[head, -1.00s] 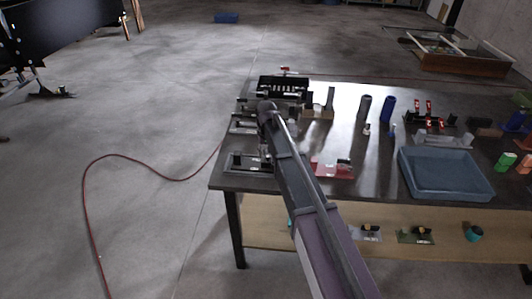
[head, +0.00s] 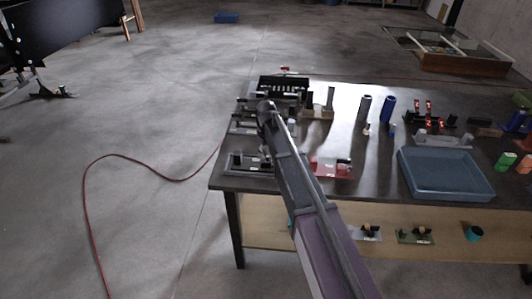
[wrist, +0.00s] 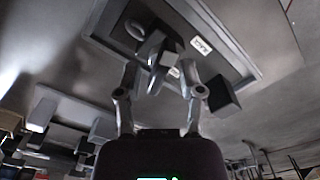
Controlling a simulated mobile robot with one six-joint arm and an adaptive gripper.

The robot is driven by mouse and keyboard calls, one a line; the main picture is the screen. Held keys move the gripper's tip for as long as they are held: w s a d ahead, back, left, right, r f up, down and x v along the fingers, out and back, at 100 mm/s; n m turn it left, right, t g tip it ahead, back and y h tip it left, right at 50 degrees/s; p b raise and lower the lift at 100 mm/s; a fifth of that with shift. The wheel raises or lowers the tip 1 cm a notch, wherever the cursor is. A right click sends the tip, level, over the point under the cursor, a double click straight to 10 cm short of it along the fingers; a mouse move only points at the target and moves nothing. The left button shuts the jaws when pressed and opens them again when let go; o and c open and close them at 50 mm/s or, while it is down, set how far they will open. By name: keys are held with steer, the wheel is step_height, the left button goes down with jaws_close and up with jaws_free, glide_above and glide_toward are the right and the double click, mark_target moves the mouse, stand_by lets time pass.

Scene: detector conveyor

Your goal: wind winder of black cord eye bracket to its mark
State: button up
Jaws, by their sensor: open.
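The black cord eye bracket (head: 250,170) lies on the near left corner of the dark table in the head view. In the wrist view its flat base plate (wrist: 205,22) carries a white label, a dark ring-like eye (wrist: 134,29) and a black block (wrist: 223,94). An upright dark piece, probably the winder (wrist: 153,48), stands between the eye and my fingers. My gripper (wrist: 158,78) is open, with its fingers to either side of this piece's near end; contact cannot be told. The mark cannot be made out. In the head view my arm hides most of the gripper.
A red-based fixture (head: 331,168) stands to the right of the bracket, and a blue tray (head: 445,192) farther right. Other fixtures, including a black rack (head: 283,86), stand behind. A red cable (head: 150,166) runs over the floor at left.

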mark_target(266, 153)
steer(key=n, duration=0.9)
steer(key=shift+n, duration=0.4)
step_height(266, 153, up, 14)
steer(key=p, duration=1.4)
steer(key=s+d+f+m+b, duration=0.5)
steer(key=s+d+m, duration=0.2)
steer(key=s+d, duration=0.3)
steer(key=s+d+f+m+b, duration=0.6)
steer(key=s+d+m, duration=0.2)
steer(key=s+d, duration=0.2)
steer(key=shift+s+d, duration=0.35)
steer(key=shift+s, duration=0.55)
